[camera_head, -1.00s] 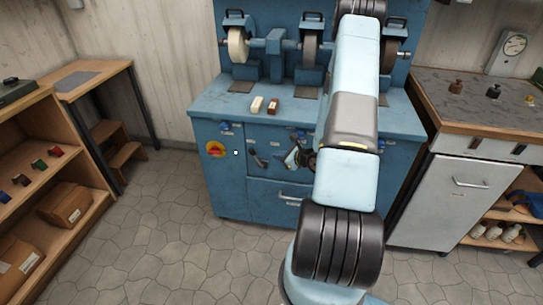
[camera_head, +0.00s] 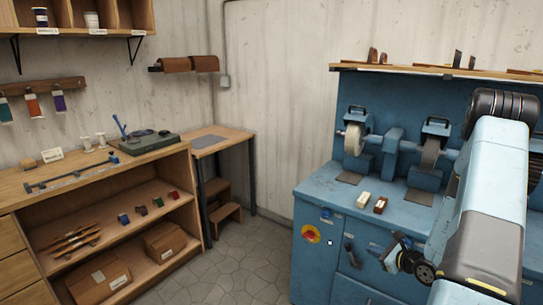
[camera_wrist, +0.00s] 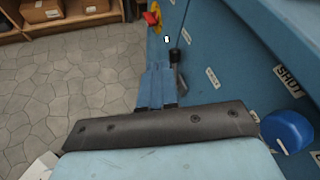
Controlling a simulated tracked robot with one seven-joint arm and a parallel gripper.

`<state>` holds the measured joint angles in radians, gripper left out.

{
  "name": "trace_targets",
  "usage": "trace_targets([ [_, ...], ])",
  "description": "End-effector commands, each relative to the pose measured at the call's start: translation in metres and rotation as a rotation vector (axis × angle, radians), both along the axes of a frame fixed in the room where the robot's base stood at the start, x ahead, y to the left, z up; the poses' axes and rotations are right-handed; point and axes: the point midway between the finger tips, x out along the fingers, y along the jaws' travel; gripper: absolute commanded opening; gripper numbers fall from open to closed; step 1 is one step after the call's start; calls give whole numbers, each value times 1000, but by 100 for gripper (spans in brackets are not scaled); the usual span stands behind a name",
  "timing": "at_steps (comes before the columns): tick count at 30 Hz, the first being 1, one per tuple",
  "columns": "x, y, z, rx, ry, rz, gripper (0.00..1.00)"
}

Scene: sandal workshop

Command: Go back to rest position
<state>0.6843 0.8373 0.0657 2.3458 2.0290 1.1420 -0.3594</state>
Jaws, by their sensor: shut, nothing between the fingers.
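My gripper (camera_wrist: 158,82) is shut and empty in the wrist view, its blue-grey fingers together beside the front of the blue grinding machine (camera_wrist: 222,55). In the head view my gripper (camera_head: 380,252) is small, low before the machine's front, partly hidden by my own wrist. A black lever (camera_wrist: 177,68) is close to the right of the fingertips in the wrist view; I cannot tell if they touch. The red and yellow switch (camera_wrist: 152,18) lies beyond them, and shows in the head view (camera_head: 310,234). A blue knob (camera_wrist: 287,131) is at the right.
A white block (camera_head: 363,200) and a brown block (camera_head: 380,205) lie on the machine's top, below the grinding wheels (camera_head: 354,140). A wooden shelf unit (camera_head: 150,230) and a side table (camera_head: 222,142) stand at the left. The floor (camera_head: 245,262) between is clear.

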Motion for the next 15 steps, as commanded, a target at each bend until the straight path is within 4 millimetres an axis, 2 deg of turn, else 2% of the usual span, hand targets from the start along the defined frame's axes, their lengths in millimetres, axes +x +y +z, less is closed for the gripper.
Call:
trace_targets([
  [1,3,10,18,-21,-22,54,0],
  [7,3,53,79,-102,-88,278,0],
  [15,-18,108,149,-238,-158,569,0],
])
